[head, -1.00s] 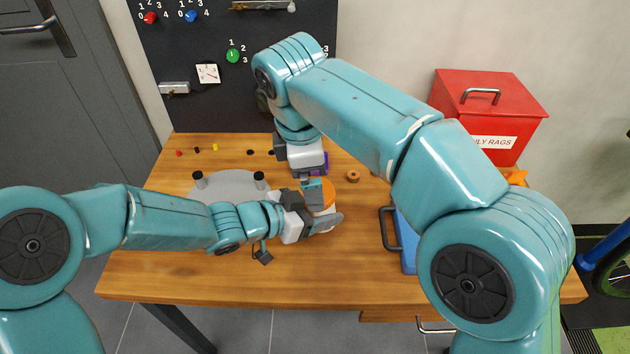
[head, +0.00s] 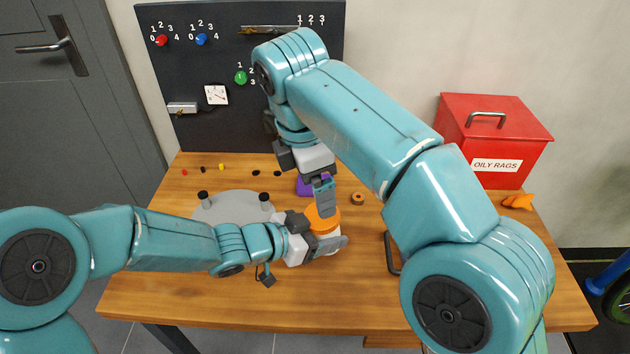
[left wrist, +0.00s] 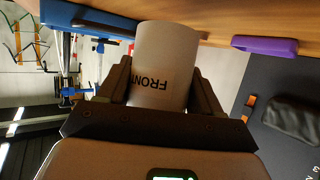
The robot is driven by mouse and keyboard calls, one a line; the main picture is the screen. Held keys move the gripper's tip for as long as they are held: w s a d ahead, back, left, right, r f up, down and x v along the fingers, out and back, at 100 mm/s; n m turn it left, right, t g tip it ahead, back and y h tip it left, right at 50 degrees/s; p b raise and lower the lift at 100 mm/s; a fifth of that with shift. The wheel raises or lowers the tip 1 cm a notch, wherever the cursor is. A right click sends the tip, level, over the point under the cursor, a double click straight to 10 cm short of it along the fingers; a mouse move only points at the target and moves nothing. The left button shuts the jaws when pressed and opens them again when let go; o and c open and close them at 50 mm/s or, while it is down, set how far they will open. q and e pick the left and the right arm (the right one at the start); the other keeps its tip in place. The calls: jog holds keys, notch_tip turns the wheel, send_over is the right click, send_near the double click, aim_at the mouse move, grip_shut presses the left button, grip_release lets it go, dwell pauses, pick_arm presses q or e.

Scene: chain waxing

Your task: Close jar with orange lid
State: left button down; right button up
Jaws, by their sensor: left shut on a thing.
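The jar (left wrist: 168,52) is a pale cylinder marked "FRONT" in the left wrist view. My left gripper (head: 328,245) is shut around its sides, close to the table. The orange lid (head: 325,227) is at the jar's top in the head view; whether it is seated cannot be told. The lid does not show in the left wrist view. My right gripper (head: 324,208) points down over the lid, its fingers overlapping the lid's far part. The fingers are seen edge-on, so their opening is hidden.
A grey plate with dark posts (head: 236,204) lies left of the jar. A purple thing (head: 304,188) and a small orange-brown ring (head: 357,198) lie behind. A dark handle (head: 391,254) stands right. A red oily-rags bin (head: 493,140) is at the back right. The front table area is clear.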

aim_at(317, 218)
jog(key=shift+w+d+f, duration=0.15)
jog(key=shift+d+f, duration=0.05)
jog(key=shift+f, duration=1.1)
jog(key=shift+w+d+f, duration=0.1)
jog(key=shift+d+f, duration=0.05)
jog(key=shift+f, duration=1.15)
jog(key=shift+w+d+f, duration=0.15)
jog(key=shift+d+f, duration=0.05)
jog(key=shift+f, duration=1.1)
jog(key=c, duration=1.1)
jog(key=m, duration=0.3)
jog(key=o, duration=1.2)
jog(key=shift+c, duration=0.2)
jog(key=shift+s+a+r, duration=0.15)
jog(key=shift+a+r, duration=0.05)
jog(key=shift+r, duration=0.9)
jog(key=shift+s+a+r, duration=0.1)
jog(key=shift+a+r, duration=0.05)
jog(key=shift+r, duration=0.95)
